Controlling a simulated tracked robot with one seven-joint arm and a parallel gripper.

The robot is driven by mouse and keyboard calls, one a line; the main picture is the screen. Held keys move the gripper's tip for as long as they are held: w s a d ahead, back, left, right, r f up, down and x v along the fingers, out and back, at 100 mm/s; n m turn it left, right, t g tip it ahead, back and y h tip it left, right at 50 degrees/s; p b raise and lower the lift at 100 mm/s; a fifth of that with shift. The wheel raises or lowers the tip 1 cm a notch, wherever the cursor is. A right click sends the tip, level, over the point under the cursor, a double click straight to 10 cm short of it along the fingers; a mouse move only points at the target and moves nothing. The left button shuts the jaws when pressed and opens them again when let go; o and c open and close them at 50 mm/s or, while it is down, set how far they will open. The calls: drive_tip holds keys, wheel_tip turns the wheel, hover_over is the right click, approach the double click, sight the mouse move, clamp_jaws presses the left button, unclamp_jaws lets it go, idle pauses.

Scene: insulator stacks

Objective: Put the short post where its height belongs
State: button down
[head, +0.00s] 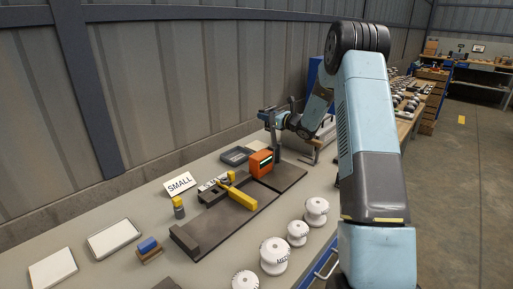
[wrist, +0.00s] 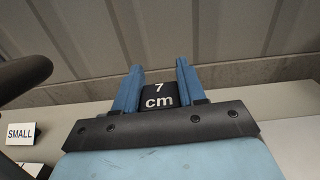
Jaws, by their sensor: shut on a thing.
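My gripper (head: 268,116) is at the back of the bench in the head view, above the far end of a dark measuring fixture. In the wrist view my blue fingers (wrist: 158,88) are shut on a black piece marked "7 cm" (wrist: 159,95). A dark upright (head: 276,140) shows below my gripper in the head view; I cannot tell whether it is held or part of the fixture. A SMALL sign (head: 179,184) stands left of the fixture, and it also shows in the wrist view (wrist: 20,134).
The fixture has a dark base (head: 205,238), yellow bars (head: 238,194) and an orange unit (head: 260,163). Several white spools (head: 274,256) line the front edge. Two pale trays (head: 115,237) and a blue block (head: 148,245) lie at left. A dark tray (head: 237,155) lies behind.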

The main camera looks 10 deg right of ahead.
drive_tip(key=x, duration=0.4)
hover_over(259, 146)
drive_tip(key=shift+m+t, duration=0.3)
wheel_tip(259, 146, down, 10)
drive_tip(key=shift+f, duration=0.15)
drive_tip(key=c, duration=0.6)
unclamp_jaws()
drive_tip(key=shift+c, duration=0.2)
drive_tip(key=shift+v, duration=3.8)
drive_tip(key=shift+a, duration=0.1)
